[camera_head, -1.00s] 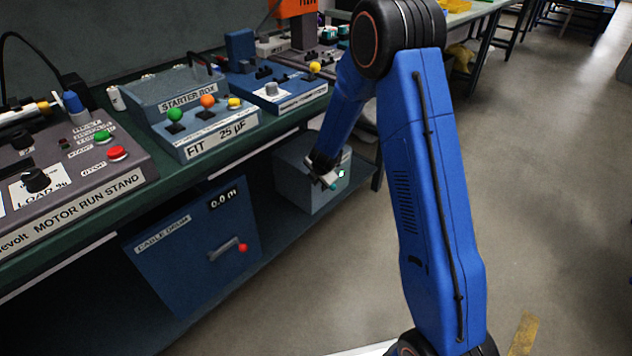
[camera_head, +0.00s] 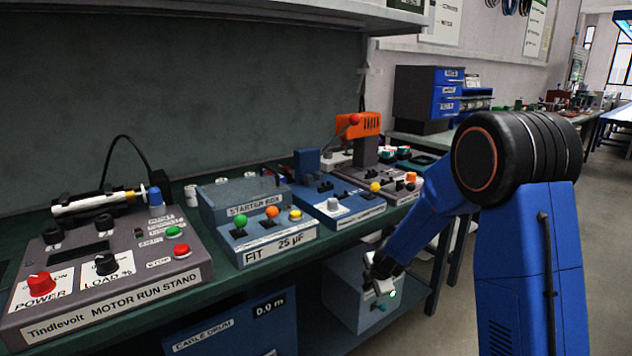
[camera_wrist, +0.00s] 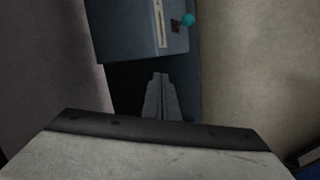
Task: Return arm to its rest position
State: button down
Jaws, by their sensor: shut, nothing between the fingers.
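My arm is blue with black joints and fills the right of the head view, bent at the elbow and reaching down. My gripper (camera_head: 384,286) is at its lower end, in front of the grey-blue box (camera_head: 349,300) under the bench's right end. In the wrist view my gripper (camera_wrist: 161,78) shows its fingers together with nothing between them. The box (camera_wrist: 140,35) with a teal knob (camera_wrist: 188,19) lies beyond the fingertips there. Whether the gripper touches the box cannot be told.
The green bench carries the motor run stand (camera_head: 110,262), the starter box (camera_head: 255,222), a blue switch box (camera_head: 335,202) and an orange device (camera_head: 358,125). The cable drum box (camera_head: 235,325) is below. Open floor (camera_head: 460,300) lies to the right.

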jog(key=s+d+r+m+y, duration=0.15)
jog(key=s+r+m, duration=0.75)
jog(key=s+r, duration=1)
jog(key=s+d+r+m+h, duration=0.1)
jog(key=s+d+m, duration=0.2)
jog(key=s, duration=0.6)
jog(key=s+d+r+m+g+h, duration=0.1)
jog(key=s+d+r+m, duration=0.1)
jog(key=s+m, duration=0.3)
jog(key=s+d+r+m+h, duration=0.1)
jog(key=s+d+m, duration=0.3)
jog(key=s, duration=0.9)
jog(key=shift+s+r, duration=0.2)
